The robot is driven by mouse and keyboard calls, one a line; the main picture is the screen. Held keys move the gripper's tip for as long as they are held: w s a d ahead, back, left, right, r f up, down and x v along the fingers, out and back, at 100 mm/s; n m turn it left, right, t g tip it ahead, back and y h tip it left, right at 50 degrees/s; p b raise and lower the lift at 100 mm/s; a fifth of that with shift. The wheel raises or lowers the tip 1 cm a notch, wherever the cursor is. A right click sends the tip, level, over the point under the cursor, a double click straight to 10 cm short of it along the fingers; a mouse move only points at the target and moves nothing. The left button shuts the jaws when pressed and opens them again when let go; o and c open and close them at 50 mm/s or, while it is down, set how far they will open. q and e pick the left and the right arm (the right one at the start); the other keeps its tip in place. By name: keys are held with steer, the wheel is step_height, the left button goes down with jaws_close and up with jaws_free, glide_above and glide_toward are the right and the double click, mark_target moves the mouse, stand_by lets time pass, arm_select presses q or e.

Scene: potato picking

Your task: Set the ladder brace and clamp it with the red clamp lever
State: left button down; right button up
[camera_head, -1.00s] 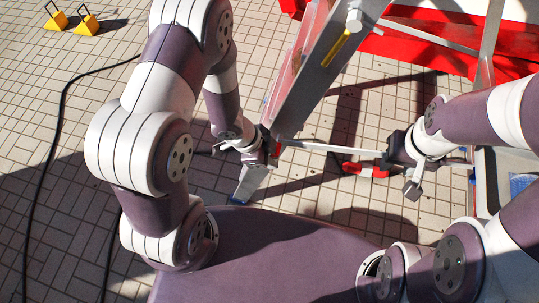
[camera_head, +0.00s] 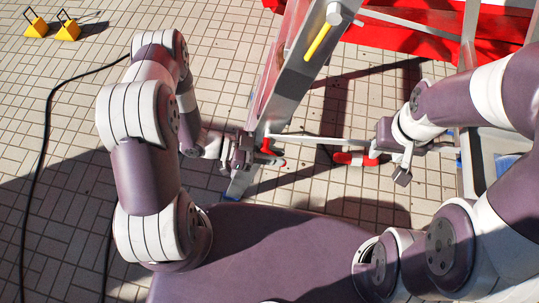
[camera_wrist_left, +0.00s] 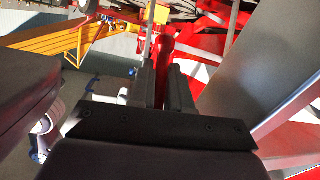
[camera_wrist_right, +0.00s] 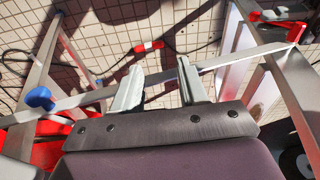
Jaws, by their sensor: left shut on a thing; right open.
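The brace (camera_head: 315,141), a thin silver bar, runs roughly level from the left ladder rail (camera_head: 298,70) toward my right gripper (camera_head: 385,160). The red clamp lever (camera_head: 266,147) is at the brace's left end. My left gripper (camera_head: 243,150) is at the lever, and its dark fingers are shut on the red part (camera_wrist_left: 163,55) in the left wrist view. In the right wrist view the open right gripper (camera_wrist_right: 160,88) is at the brace (camera_wrist_right: 240,58). Whether the bar passes between or behind the fingers is unclear. The red lever shows at the bar's far end (camera_wrist_right: 295,30).
A red-and-white object (camera_head: 350,158) lies on the tiled floor beyond the brace. A red beam (camera_head: 400,35) crosses behind the ladder.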

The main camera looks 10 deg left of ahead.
arm_select(q)
steer(key=h+b, duration=0.1)
steer(key=h, duration=0.1)
steer(key=d+h+b, duration=0.1)
steer(key=shift+r+h+b, duration=0.25)
steer(key=shift+h+b, duration=0.05)
steer(key=shift+h, duration=0.1)
steer(key=shift+d+r+n+h+b, duration=0.15)
steer(key=shift+r+n+h+b, duration=0.25)
steer(key=shift+h, duration=0.2)
steer(key=shift+t, duration=0.3)
steer(key=c, duration=1.2)
jaws_free()
steer(key=shift+o, duration=0.2)
steer(key=v, duration=1.2)
steer(key=shift+a, duration=0.35)
